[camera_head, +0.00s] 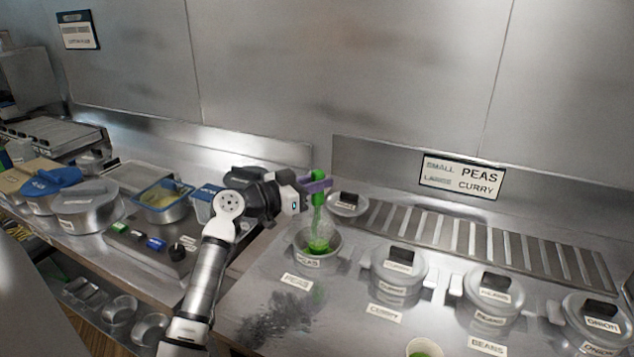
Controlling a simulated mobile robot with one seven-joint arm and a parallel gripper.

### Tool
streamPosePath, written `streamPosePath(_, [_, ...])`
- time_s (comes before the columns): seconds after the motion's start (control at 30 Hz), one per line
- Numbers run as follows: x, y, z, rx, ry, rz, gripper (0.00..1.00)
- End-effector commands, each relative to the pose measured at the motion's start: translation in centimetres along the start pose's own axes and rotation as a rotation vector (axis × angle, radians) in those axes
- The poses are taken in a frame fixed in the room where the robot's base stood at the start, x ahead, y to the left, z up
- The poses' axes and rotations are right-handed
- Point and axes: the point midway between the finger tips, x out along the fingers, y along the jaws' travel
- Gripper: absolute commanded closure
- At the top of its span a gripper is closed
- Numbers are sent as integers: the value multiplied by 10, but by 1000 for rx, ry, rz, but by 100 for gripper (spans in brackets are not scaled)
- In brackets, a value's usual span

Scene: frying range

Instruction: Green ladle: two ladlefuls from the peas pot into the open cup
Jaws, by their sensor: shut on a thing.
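My gripper (314,187) is shut on the upright handle of the green ladle (318,205). The ladle's bowl is at the mouth of the open peas pot (306,263); I cannot tell whether it is dipped in or just above the contents. A label reading PEAS lies in front of the pot. The open cup (408,345) is at the bottom edge, partly cut off, with something green inside. A loose lid (346,204) lies behind the peas pot.
Lidded pots stand to the right: curry (398,275), beans (487,294) and onion (596,316). A slotted drain (490,240) runs behind them. A dark smudge (277,318) marks the counter in front. Pans and a blue-rimmed container (163,205) stand at left.

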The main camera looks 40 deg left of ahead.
Motion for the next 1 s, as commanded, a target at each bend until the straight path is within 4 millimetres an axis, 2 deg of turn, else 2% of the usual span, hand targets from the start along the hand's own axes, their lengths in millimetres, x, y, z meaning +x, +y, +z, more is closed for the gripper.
streamPosePath(0.03, [0, 0, -12, 1, 0, 0, 100])
streamPosePath(0.1, [0, 0, -20, 1, 0, 0, 100])
streamPosePath(0.7, [-1, 0, -80, 3, -1, 0, 100])
streamPosePath(1.0, [-1, 0, -87, 0, 0, 0, 100])
